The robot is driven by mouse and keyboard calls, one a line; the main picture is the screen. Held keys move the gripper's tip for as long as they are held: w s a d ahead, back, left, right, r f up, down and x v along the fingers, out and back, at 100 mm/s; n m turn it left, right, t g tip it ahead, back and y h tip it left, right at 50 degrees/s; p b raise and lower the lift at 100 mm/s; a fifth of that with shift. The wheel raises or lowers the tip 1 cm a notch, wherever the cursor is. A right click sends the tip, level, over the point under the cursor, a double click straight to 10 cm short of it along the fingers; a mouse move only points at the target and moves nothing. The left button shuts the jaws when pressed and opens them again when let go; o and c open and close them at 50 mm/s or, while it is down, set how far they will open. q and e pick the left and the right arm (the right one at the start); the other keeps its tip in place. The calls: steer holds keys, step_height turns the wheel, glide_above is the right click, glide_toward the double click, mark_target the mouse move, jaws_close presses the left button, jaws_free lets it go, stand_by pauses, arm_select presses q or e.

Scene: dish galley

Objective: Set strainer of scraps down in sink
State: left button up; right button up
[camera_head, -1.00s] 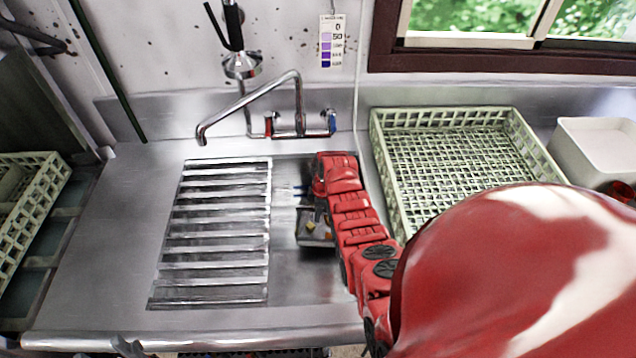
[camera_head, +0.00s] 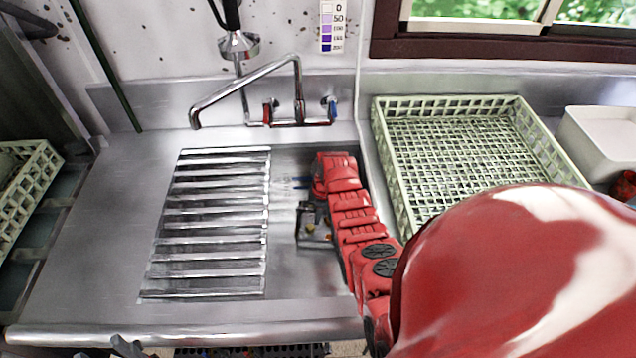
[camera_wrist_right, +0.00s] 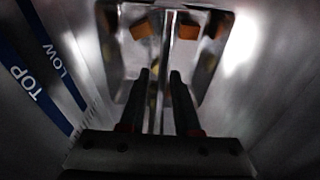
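The strainer of scraps (camera_head: 318,242) is a small grey metal pan in the right part of the sink (camera_head: 310,270). It also shows in the right wrist view (camera_wrist_right: 205,62), with orange and yellow scraps in it. My right gripper (camera_head: 311,213) reaches down into the sink over the strainer. In the right wrist view its two dark fingers (camera_wrist_right: 160,75) stand apart on either side of a thin upright metal handle (camera_wrist_right: 166,45), with gaps that seem to show beside it. The view is dark and blurred, so contact is hard to judge.
A slatted rack (camera_head: 212,225) covers the sink's left part. A faucet (camera_head: 245,90) arches behind. A pale green dish rack (camera_head: 385,165) stands right of the sink, with a white bin (camera_head: 600,135) beyond. Blue markings (camera_wrist_right: 40,80) show on the wall in the wrist view.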

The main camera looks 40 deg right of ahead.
steer(key=shift+o, duration=0.6)
steer(key=shift+d+r, duration=0.1)
steer(key=shift+r, duration=0.55)
steer(key=r, duration=0.2)
steer(key=r+b, duration=0.1)
steer(key=r, duration=0.1)
steer(key=r+b, duration=0.1)
steer(key=r, duration=0.2)
steer(key=shift+s+d, duration=0.3)
steer(key=shift+d, duration=0.1)
step_height(320, 180, up, 9)
steer(key=p, duration=0.6)
steer(key=shift+s+d, duration=0.3)
steer(key=shift+s, duration=0.05)
